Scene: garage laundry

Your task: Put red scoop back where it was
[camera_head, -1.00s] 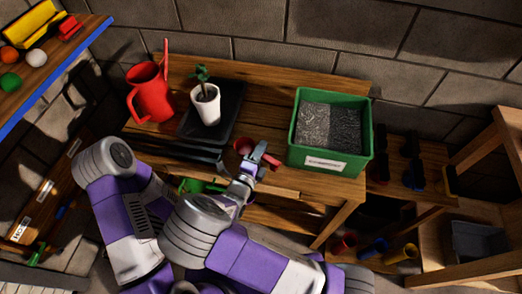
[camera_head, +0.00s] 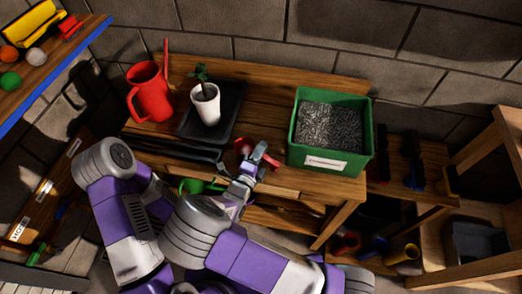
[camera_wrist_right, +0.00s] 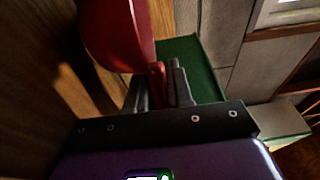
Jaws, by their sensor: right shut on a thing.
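The red scoop (camera_head: 243,146) is over the front part of the wooden bench, between the black tray and the green bin. My right gripper (camera_head: 258,164) is shut on it. In the right wrist view the scoop's red bowl (camera_wrist_right: 120,32) fills the upper middle, and its narrow handle lies between my right fingers (camera_wrist_right: 160,88). I cannot tell whether the bowl touches the bench. My left gripper does not show.
A labelled green bin (camera_head: 298,158) of grey granules stands right of the gripper. A potted plant (camera_head: 206,104) stands on the black tray (camera_head: 237,98), with a red watering can (camera_head: 150,95) to its left. A green item (camera_head: 196,187) lies below the bench top.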

